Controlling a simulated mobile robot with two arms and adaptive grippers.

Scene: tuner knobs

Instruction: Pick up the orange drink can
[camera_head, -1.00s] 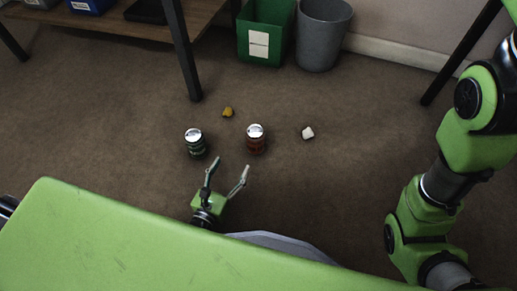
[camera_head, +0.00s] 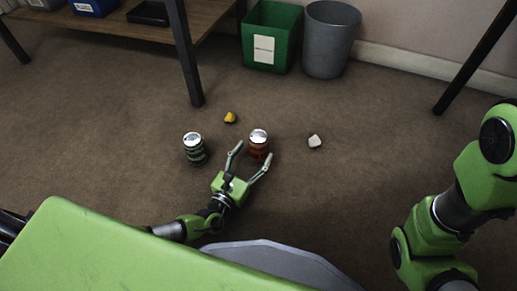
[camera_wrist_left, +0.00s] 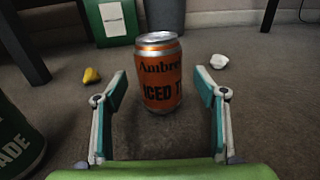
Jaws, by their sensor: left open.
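The orange drink can (camera_head: 258,146) stands upright on the carpet in the head view. In the left wrist view the can (camera_wrist_left: 161,72) is straight ahead, with "ICED T" lettering and a silver top. My left gripper (camera_head: 253,161) is open, its fingers pointing at the can. In the left wrist view the gripper (camera_wrist_left: 161,97) has one finger on each side of the can's lower part, with gaps on both sides. The can appears just beyond or between the fingertips; I cannot tell exactly. My right gripper is not in view; only my right arm shows.
A green can (camera_head: 194,148) stands to the left, close to the left gripper. A yellow lump (camera_head: 230,117) and a white lump (camera_head: 315,141) lie behind. A green bin (camera_head: 270,38), a grey bin (camera_head: 330,40) and a table leg (camera_head: 183,55) are farther back.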

